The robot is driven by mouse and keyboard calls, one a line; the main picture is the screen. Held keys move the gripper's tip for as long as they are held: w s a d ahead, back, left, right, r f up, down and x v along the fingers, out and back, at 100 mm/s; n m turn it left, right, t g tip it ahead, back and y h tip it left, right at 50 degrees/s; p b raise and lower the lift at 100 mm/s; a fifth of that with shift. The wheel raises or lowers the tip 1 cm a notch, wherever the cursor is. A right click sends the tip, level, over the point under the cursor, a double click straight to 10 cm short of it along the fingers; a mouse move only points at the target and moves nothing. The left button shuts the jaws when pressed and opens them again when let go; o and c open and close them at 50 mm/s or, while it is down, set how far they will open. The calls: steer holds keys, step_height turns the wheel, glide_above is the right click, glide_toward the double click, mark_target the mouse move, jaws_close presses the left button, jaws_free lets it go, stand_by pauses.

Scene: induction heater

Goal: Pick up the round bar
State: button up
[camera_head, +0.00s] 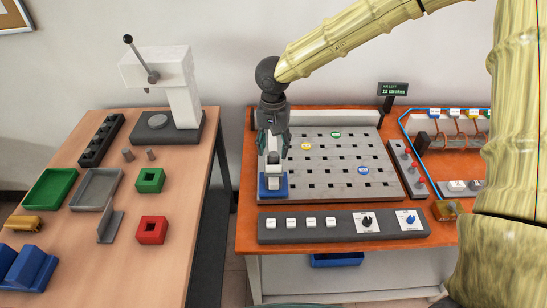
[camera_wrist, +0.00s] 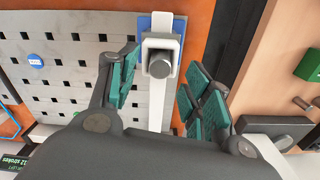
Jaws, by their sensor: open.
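My gripper (camera_head: 274,145) points down over the holder. I see no contact; the remaining height is hard to tell.
The perforated plate (camera_head: 350,185) carries several coloured discs. A grey control panel (camera_head: 330,226) lies in front, and a switch block (camera_head: 407,168) stands right. The left table (camera_head: 80,235) holds a press (camera_head: 165,95), trays, blocks and two short grey cylinders (camera_head: 127,155).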

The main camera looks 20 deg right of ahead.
steer(key=shift+f, duration=1.35)
jaws_close()
steer(key=shift+r, duration=0.15)
steer(key=shift+r, duration=0.55)
step_height(320, 180, up, 2)
steer(key=shift+r+b, duration=0.1)
steer(key=shift+b, duration=0.55)
steer(key=s+r+b, duration=0.1)
steer(key=s+b, duration=0.2)
steer(key=s, duration=1.3)
steer(key=shift+r, duration=0.2)
